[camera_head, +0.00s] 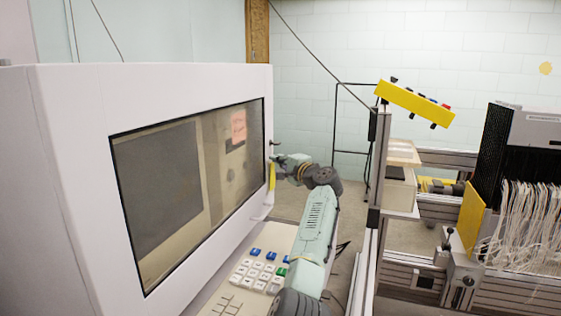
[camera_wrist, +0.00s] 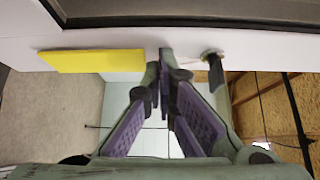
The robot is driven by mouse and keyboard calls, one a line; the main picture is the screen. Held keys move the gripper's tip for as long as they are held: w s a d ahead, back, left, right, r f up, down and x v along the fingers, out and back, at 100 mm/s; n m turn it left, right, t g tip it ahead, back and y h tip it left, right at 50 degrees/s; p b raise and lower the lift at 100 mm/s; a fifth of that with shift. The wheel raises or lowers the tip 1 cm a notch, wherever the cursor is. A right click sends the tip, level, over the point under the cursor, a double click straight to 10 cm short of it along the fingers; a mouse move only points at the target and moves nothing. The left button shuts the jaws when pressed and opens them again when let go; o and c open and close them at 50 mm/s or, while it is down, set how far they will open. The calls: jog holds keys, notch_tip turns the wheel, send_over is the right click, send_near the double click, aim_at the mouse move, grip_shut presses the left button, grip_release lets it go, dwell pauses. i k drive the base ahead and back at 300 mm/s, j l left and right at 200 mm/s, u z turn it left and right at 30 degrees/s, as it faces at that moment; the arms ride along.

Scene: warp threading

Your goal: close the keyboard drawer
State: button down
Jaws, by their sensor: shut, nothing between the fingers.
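The keyboard drawer (camera_head: 222,298) sticks out below the screen of the white cabinet (camera_head: 75,150) in the head view, with white, blue and green keys on top. My arm crosses in front of its right part. My gripper (camera_head: 279,161) is beyond and above the drawer, by the right edge of the cabinet front. In the wrist view my gripper (camera_wrist: 166,65) is shut and empty, its purple-padded fingers together just off the white cabinet face. The drawer cannot be made out in the wrist view.
A yellow strip (camera_wrist: 95,61) and a dark handle or knob (camera_wrist: 215,70) are on the cabinet close to my fingers. A metal-framed machine (camera_head: 372,210) with many white threads (camera_head: 525,225) stands to the right. Bare floor (camera_head: 290,203) lies between.

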aim_at(219, 297)
jog(key=k+l, duration=0.75)
